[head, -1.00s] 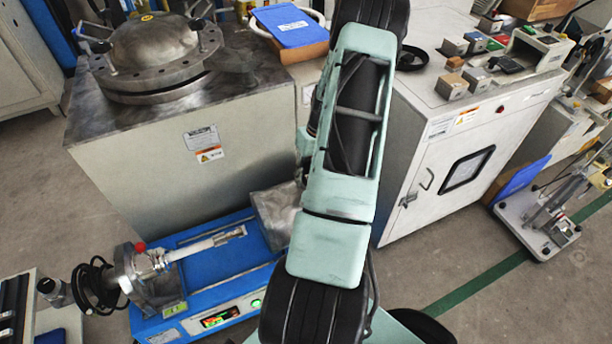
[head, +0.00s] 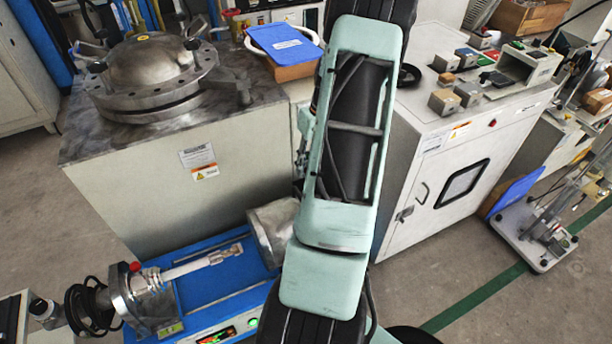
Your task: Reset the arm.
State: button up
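My arm, pale green with black joints, runs up the middle of the head view from the bottom edge to the top edge. My gripper is not visible in this view, so I cannot see whether it holds anything. The arm hides part of the space between the two large machines.
A metal tank with a domed lid (head: 148,70) stands at left. Below it is a blue bench device (head: 215,285) with a clamped rod. A white cabinet (head: 405,165) with small blocks on top stands right of my arm. Bare floor (head: 445,270) shows at lower right.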

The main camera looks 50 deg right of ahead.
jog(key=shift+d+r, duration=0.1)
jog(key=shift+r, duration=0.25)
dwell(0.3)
